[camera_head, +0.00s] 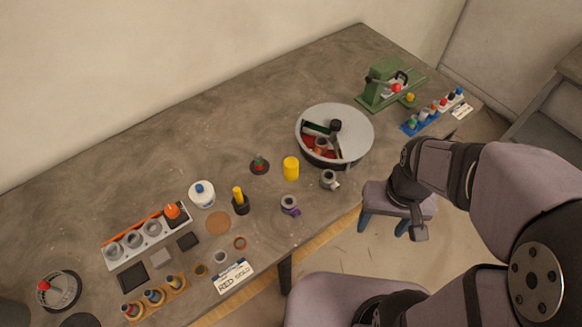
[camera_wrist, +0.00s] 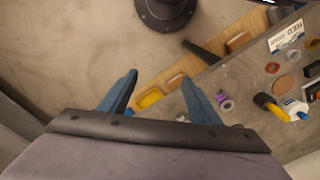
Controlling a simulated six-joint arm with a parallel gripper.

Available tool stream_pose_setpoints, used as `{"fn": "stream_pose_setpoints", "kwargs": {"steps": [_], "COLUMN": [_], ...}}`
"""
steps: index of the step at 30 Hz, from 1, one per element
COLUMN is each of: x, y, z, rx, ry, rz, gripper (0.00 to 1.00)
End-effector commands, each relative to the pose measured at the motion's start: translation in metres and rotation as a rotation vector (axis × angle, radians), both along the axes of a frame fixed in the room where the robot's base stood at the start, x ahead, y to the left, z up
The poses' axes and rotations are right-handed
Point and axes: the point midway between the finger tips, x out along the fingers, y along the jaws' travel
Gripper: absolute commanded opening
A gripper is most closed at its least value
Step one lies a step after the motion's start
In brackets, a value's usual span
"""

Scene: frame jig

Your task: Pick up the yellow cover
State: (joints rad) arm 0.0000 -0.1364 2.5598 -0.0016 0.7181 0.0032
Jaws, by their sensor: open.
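The yellow cover (camera_head: 291,168) is a plain upright cylinder on the grey table, just left of the round grey tray in the head view. I cannot make it out for sure in the wrist view. My gripper (camera_head: 384,226) hangs past the table's front edge, to the right of the cover and well apart from it. Its two blue fingers also show in the wrist view (camera_wrist: 160,92), spread apart with nothing held between them.
The round grey tray (camera_head: 360,120) stands right of the cover. A grey metal fitting (camera_head: 329,180) and a purple-ringed part (camera_head: 290,205) stand in front. A yellow-handled tool (camera_head: 239,195) stands in a black holder to the left. The table behind the cover is clear.

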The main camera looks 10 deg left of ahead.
Motion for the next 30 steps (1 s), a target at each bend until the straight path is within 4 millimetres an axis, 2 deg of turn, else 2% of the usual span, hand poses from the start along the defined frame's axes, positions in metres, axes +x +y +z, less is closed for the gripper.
{"fn": "stream_pose_setpoints", "kwargs": {"steps": [5, 8, 11, 17, 21, 27, 30], "x": [0.013, 0.033, 0.063, 0.132, 0.171, 0.203, 0.211], "y": [0.005, 0.014, 0.029, 0.083, 0.131, 0.190, 0.209], "z": [0.001, 0.001, 0.002, -0.006, -0.018, -0.037, -0.044], "rx": [0.000, 0.000, 0.000, 0.000, 0.000, 0.000, 0.000], "ry": [0.001, 0.001, 0.001, 0.004, 0.004, 0.003, 0.002], "rz": [0.018, 0.045, 0.086, 0.192, 0.267, 0.348, 0.374], "gripper": [0.57, 0.57, 0.57, 0.57, 0.57, 0.57, 0.57]}}
